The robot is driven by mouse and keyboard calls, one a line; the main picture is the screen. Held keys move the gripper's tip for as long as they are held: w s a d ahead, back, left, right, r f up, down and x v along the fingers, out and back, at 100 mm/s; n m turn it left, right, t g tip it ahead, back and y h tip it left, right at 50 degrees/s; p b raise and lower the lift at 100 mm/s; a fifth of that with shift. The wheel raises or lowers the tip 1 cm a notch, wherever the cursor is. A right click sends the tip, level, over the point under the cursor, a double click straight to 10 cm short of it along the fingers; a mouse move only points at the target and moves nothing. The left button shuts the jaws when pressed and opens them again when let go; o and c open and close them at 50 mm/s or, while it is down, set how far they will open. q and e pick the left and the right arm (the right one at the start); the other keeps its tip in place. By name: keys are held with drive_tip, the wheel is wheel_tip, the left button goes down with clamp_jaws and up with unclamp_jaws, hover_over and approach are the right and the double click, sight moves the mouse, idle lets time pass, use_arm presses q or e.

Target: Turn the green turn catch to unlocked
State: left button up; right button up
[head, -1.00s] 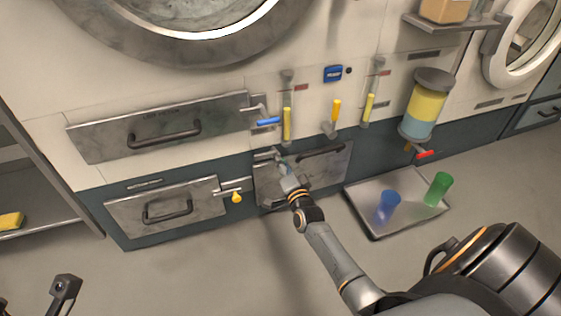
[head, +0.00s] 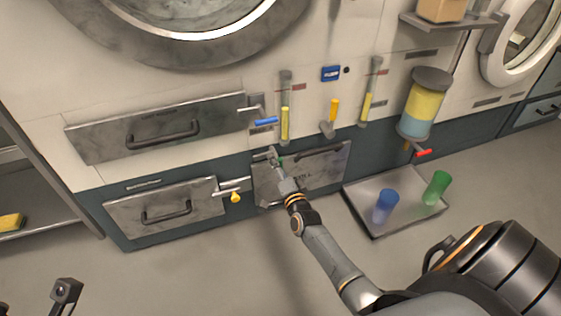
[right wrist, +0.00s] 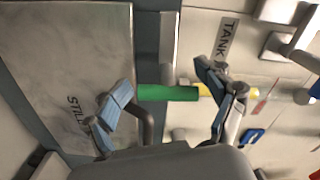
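The green turn catch (right wrist: 168,93) shows in the right wrist view as a green bar between my right gripper's fingers. In the head view only a bit of its green (head: 281,161) shows, at the top left of the lower right drawer panel (head: 318,175); my gripper hides part of it. My right gripper (right wrist: 165,105) is open, one finger towards each end of the bar, with no clear grip on it. It also shows in the head view (head: 277,162). Parts of my left gripper (head: 40,297) show at the lower left corner, apart and empty, away from the panel.
A blue catch (head: 266,122) is above and a yellow catch (head: 235,197) is to the left. Yellow gauge tubes (head: 285,115) stand on the wall above. A tray (head: 375,228) with a blue cup (head: 386,205) and a green cup (head: 437,187) lies at the right.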

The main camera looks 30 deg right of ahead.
drive_tip(key=shift+d+r, duration=0.15)
drive_tip(key=shift+r, duration=0.1)
drive_tip(key=v, duration=1.2)
drive_tip(key=shift+f, duration=0.1)
